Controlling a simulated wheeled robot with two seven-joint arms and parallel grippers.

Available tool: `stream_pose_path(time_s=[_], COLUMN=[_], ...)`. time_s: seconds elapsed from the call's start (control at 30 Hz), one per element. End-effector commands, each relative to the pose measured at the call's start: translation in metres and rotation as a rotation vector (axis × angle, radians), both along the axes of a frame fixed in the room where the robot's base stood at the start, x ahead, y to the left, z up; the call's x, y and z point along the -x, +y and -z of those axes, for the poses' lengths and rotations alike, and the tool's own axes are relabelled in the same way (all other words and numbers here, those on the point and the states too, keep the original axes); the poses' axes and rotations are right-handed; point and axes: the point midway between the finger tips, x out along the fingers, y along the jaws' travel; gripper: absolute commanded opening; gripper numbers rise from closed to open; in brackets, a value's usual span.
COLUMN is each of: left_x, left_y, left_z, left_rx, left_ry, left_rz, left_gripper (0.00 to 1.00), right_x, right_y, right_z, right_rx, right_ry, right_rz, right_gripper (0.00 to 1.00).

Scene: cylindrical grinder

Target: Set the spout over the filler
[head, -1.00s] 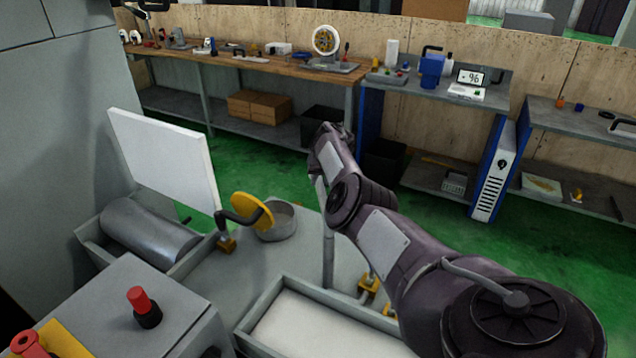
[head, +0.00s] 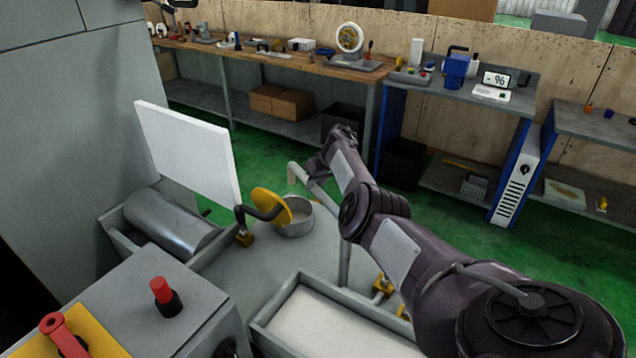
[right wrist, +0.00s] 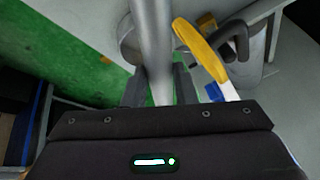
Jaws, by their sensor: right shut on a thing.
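The spout (head: 311,178) is a bent grey pipe on an upright post, its free end turned down at the left. In the head view this end shows just above the filler (head: 297,226), a round grey cup on the machine top. I cannot tell whether it is directly over the cup. The filler's yellow lid (head: 268,205) stands open on a dark bent handle. My right gripper (head: 316,164) is shut on the spout. In the right wrist view the pipe (right wrist: 150,35) runs between the fingers (right wrist: 160,88), with the yellow lid (right wrist: 201,51) at right. My left gripper is not in view.
A white panel (head: 187,150) stands left of the filler, by a grey roller (head: 158,232). A pale-bottomed tray (head: 318,322) and a control box with a red knob (head: 162,290) are in front. Benches line the back wall beyond open green floor (head: 262,150).

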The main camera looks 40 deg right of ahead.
Motion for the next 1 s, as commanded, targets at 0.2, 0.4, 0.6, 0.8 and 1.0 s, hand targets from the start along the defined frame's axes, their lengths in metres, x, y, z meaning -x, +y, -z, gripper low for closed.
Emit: stream_pose_path(time_s=[0.2,0.4,0.6,0.8,1.0], left_x=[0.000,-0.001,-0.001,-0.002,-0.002], left_y=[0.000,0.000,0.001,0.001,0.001], left_z=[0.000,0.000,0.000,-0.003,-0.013], left_rx=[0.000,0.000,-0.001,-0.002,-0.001], left_ry=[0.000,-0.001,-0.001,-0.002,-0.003], left_rz=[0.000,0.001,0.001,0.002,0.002], left_gripper=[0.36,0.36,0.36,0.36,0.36], right_x=[0.000,0.000,0.000,0.001,0.009], right_y=[0.001,0.001,0.000,-0.001,-0.002], right_z=[0.001,0.000,0.000,-0.004,-0.023], right_rx=[0.000,0.000,0.000,0.001,0.002], right_ry=[0.000,0.000,0.000,0.000,0.000], right_rz=[-0.002,-0.001,-0.001,-0.001,0.001], right_gripper=[0.00,0.45,0.47,0.47,0.47])
